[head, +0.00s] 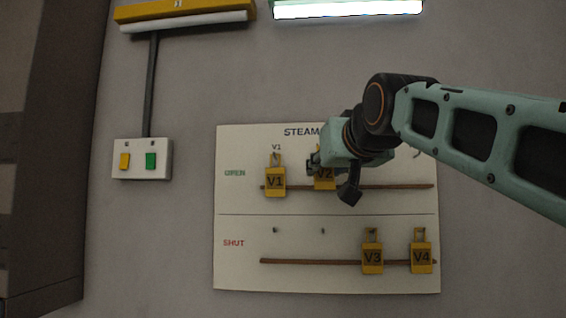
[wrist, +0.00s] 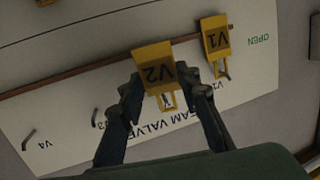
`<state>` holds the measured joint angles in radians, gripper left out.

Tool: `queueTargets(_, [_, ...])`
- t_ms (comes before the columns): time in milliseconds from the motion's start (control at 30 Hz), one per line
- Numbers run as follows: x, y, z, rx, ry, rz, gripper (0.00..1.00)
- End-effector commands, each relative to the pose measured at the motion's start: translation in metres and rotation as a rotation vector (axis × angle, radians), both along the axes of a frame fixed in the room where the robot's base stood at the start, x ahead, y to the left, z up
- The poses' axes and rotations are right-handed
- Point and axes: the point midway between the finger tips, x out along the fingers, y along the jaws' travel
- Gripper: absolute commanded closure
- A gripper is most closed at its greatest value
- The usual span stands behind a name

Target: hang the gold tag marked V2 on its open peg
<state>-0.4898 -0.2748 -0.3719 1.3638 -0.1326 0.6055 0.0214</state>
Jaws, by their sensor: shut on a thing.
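The gold tag V2 (head: 325,181) is at the upper OPEN row of the white valve board (head: 340,228), right of the hung tag V1 (head: 275,182). My gripper (head: 318,162) is in front of the board and hides the top of tag V2 in the head view. In the wrist view, my gripper (wrist: 163,88) is shut on tag V2 (wrist: 153,72), with one finger on each side. The tag's loop points to the board's title. The V2 open peg is hidden, and I cannot tell whether the loop is around it.
Tags V3 (head: 372,254) and V4 (head: 421,254) hang in the lower SHUT row. Two bare SHUT pegs are at left. Brown rails run along both rows. A switch box (head: 142,159) is on the wall at left. The V3 and V4 open pegs are bare.

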Motion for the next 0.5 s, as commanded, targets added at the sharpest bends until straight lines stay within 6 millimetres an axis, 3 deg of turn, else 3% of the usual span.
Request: queueTargets(500, [0.024, -0.005, -0.008, 0.001, 0.000, 0.000, 0.79])
